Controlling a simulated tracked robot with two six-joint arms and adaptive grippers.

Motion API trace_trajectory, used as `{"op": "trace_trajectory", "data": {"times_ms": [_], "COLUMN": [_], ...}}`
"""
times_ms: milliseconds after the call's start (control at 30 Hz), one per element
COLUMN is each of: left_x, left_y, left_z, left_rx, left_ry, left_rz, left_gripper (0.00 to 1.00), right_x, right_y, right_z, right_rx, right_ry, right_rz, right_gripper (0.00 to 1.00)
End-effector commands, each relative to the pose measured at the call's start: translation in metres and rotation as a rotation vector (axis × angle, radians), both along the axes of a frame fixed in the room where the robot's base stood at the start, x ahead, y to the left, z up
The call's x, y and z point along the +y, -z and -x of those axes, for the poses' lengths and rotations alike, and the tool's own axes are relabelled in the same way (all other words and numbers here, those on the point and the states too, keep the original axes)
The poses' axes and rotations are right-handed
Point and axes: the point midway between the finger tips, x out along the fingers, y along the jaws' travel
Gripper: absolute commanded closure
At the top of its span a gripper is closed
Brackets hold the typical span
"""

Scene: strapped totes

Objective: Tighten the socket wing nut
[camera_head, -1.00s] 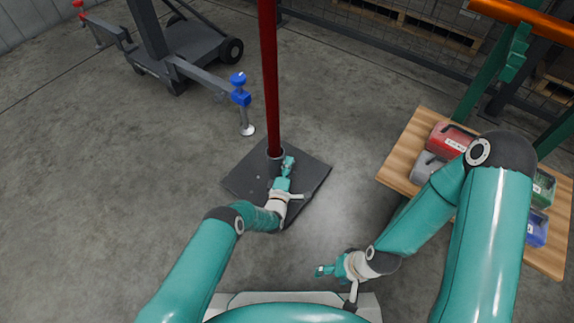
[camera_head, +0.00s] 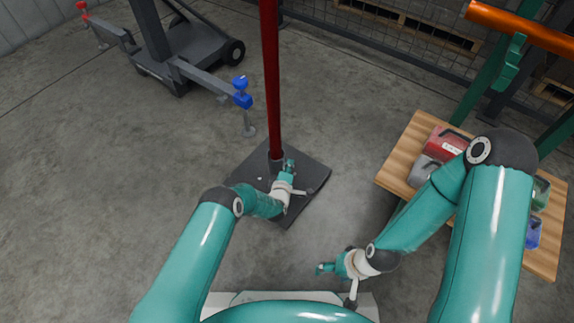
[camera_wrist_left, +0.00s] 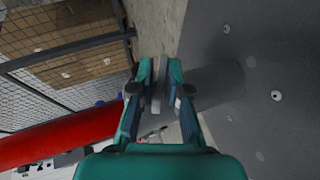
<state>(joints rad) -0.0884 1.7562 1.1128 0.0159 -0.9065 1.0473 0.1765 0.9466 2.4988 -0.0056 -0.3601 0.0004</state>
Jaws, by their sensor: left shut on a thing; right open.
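A red pole (camera_head: 271,80) stands upright in a grey socket (camera_head: 276,160) on a dark square base plate (camera_head: 305,203). In the left wrist view the pole (camera_wrist_left: 60,137) and socket (camera_wrist_left: 220,84) lie sideways. My left gripper (camera_head: 290,164) is at the right side of the socket. In its wrist view the fingers (camera_wrist_left: 158,82) are shut on a small grey piece (camera_wrist_left: 157,97), seemingly the wing nut, beside the socket. The nut's shape is mostly hidden by the fingers. My right gripper (camera_head: 320,269) is open and empty, low over the bare floor.
A wheeled grey stand (camera_head: 190,55) with a blue clamp-like part (camera_head: 241,92) is at upper left. A wooden bench (camera_head: 402,145) at right holds red, grey, green and blue bins. An orange bar (camera_head: 520,25) crosses the upper right. Floor left of the plate is clear.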

Motion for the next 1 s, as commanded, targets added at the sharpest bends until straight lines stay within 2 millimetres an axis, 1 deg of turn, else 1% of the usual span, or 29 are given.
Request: {"op": "trace_trajectory", "data": {"times_ms": [33, 200, 400, 933, 967, 1000], "left_x": [-0.0028, -0.0030, -0.0037, -0.0040, -0.0039, -0.0038], "left_y": [-0.0012, 0.0002, 0.0013, 0.0026, 0.0026, 0.0025], "left_z": [0.0009, 0.0012, 0.0017, 0.0027, 0.0027, 0.0025], "left_rx": [0.030, 0.116, 0.180, 0.207, 0.206, 0.206], "left_ry": [0.007, 0.007, 0.008, 0.010, 0.011, 0.011], "left_rz": [-0.020, -0.082, -0.130, -0.149, -0.150, -0.148], "left_gripper": [1.00, 1.00, 1.00, 1.00, 0.80, 0.73], "right_x": [0.0000, -0.0001, -0.0001, -0.0001, -0.0001, -0.0001], "right_y": [-0.0019, -0.0028, -0.0028, -0.0028, -0.0028, -0.0028], "right_z": [0.0000, 0.0000, 0.0000, 0.0000, 0.0000, 0.0000], "right_rx": [0.000, 0.000, 0.000, 0.000, 0.000, 0.000], "right_ry": [0.000, 0.000, 0.000, 0.000, 0.000, 0.000], "right_rz": [0.000, 0.000, 0.000, 0.000, 0.000, 0.000], "right_gripper": [0.31, 0.31, 0.31, 0.31, 0.31, 0.31]}}
